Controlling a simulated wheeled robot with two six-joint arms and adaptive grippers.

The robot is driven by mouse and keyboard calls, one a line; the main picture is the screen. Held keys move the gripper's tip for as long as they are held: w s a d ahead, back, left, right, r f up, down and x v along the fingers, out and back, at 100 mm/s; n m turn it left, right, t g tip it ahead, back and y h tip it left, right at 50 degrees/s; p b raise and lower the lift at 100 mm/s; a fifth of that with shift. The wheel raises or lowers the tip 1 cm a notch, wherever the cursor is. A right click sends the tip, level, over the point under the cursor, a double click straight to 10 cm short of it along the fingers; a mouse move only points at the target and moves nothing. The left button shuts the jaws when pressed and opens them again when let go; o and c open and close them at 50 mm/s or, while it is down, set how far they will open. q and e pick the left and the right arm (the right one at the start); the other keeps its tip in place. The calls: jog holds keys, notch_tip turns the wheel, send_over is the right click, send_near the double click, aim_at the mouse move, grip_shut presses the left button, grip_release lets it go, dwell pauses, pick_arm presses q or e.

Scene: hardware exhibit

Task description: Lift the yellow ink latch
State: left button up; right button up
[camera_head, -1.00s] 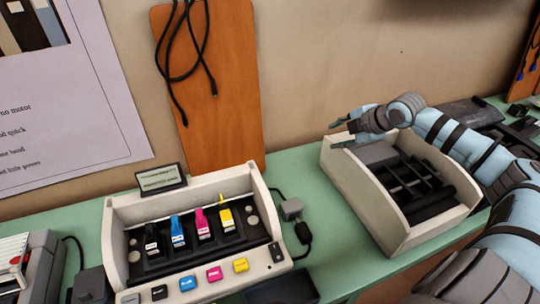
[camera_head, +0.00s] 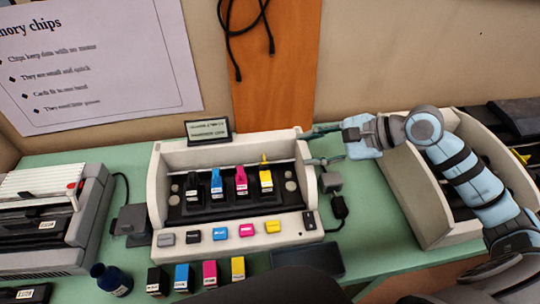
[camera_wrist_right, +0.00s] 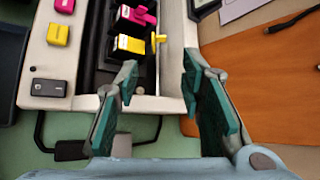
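The yellow ink latch (camera_head: 263,159) is a small yellow tab standing up behind the yellow cartridge (camera_head: 266,181), at the right end of a row in the white printer (camera_head: 157,196). In the right wrist view the latch (camera_wrist_right: 158,39) and the cartridge (camera_wrist_right: 130,45) show beyond the fingers. My right gripper (camera_head: 320,146) is open and empty at the printer's right side wall. In the right wrist view its two teal-padded fingers (camera_wrist_right: 160,72) are apart, with the printer's edge between them and the latch ahead, untouched. My left gripper is not in view.
Black, blue and magenta cartridges (camera_head: 242,182) stand left of the yellow one. Coloured buttons (camera_head: 247,230) line the printer's front. Loose ink cartridges (camera_head: 210,272) stand in front. An adapter with cable (camera_head: 330,183) lies right of the printer. A second white-walled machine (camera_head: 405,190) stands further right.

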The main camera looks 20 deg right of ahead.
aim_at(264, 158)
jog(key=x, duration=1.3)
jog(key=shift+a+r, duration=0.2)
jog(key=shift+c, duration=0.6)
